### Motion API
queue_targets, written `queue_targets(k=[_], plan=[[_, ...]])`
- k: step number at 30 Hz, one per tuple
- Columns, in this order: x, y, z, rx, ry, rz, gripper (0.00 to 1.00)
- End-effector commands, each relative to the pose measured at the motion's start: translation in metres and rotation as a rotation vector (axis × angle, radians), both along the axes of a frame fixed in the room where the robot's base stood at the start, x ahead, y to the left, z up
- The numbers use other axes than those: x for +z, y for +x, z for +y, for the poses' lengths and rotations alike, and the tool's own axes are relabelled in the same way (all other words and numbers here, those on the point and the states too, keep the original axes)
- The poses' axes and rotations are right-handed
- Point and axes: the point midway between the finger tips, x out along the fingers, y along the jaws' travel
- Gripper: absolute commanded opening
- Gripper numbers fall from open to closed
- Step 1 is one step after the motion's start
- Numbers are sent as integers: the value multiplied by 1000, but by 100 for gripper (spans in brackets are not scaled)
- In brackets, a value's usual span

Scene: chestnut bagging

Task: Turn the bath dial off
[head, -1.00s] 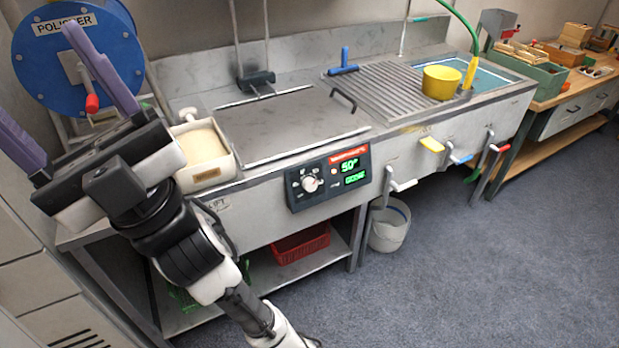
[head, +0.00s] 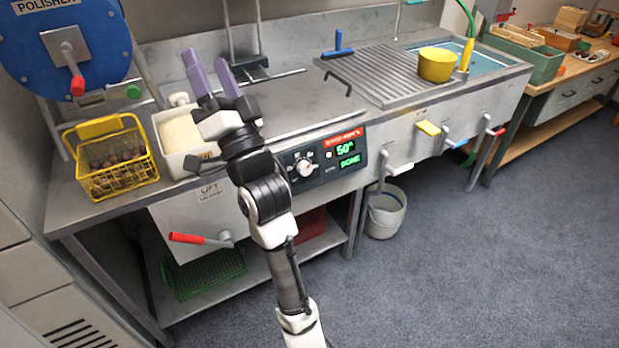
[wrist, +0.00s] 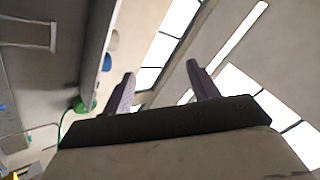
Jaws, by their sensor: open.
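The bath dial is a round white knob (head: 305,168) on the black control panel (head: 328,161) at the front of the steel bath (head: 290,108). The panel also has a red strip and a green display reading 50 and DONE. My gripper (head: 209,75) is up and to the left of the dial, beside the cream tub, with its two purple fingers pointing up and apart. It is open and empty. In the wrist view its fingers (wrist: 160,90) point toward the ceiling, and the dial does not show.
A yellow basket of chestnuts (head: 118,160) and a cream tub (head: 180,135) stand left of the bath. A red-handled lever (head: 188,238) juts from the front. A yellow pot (head: 437,65) sits right. Floor (head: 470,270) is clear at right.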

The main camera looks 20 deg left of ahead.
Motion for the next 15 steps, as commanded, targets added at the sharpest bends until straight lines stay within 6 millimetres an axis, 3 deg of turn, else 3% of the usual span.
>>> queue_targets(k=[1, 3, 6, 9, 12, 15], plan=[[-46, 43, -6, 77, -7, 202, 59], [-103, 90, -19, 199, 23, 489, 59], [-187, 139, -49, 359, 127, 900, 59], [-266, 167, -87, 507, 291, 1281, 59], [-326, 176, -124, 636, 473, 1585, 59], [-365, 175, -152, 741, 628, 1792, 59]])
